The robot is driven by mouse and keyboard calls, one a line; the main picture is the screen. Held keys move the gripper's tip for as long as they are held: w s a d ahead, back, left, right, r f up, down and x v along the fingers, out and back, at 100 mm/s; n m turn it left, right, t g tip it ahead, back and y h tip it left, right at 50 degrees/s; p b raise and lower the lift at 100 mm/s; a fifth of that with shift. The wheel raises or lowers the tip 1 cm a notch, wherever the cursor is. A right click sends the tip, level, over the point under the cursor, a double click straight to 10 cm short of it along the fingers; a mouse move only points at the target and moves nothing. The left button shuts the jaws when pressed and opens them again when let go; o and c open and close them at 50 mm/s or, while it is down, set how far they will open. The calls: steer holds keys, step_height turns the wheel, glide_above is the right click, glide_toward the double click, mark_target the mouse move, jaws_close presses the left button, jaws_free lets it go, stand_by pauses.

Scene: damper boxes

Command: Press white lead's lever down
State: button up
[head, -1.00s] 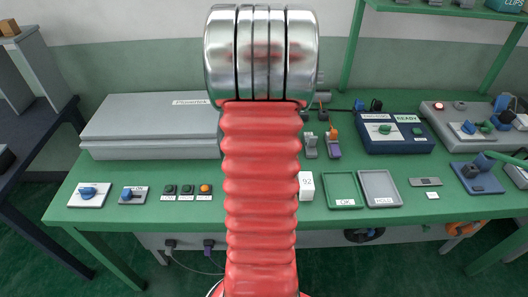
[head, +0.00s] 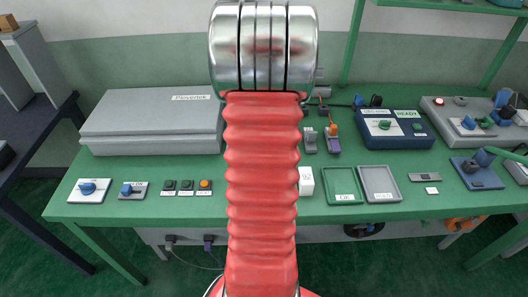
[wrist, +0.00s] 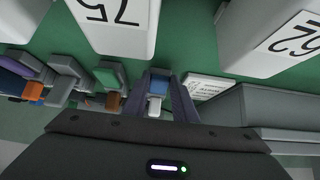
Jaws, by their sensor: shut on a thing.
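My gripper (wrist: 157,98) shows in the wrist view, its two dark fingers closed around a small block with a blue top and a white part (wrist: 155,105). I cannot tell for sure whether this is the white lead's lever. To its left in the wrist view stand a connector with a green top (wrist: 110,76) and other grey and purple connectors with orange parts (wrist: 35,90). In the head view a grey connector (head: 310,141) and one with an orange lever (head: 333,138) stand just right of my arm. My arm hides the gripper there.
White numbered blocks (wrist: 117,25) and (wrist: 275,35) stand close to my gripper in the wrist view. In the head view are a large grey case (head: 150,125), a green tray (head: 342,185), a grey tray (head: 379,184) and a blue READY panel (head: 396,132).

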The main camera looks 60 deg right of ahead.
steer(key=shift+s, duration=0.1)
steer(key=o, duration=1)
steer(key=shift+o, duration=0.2)
steer(key=shift+a+r, duration=0.1)
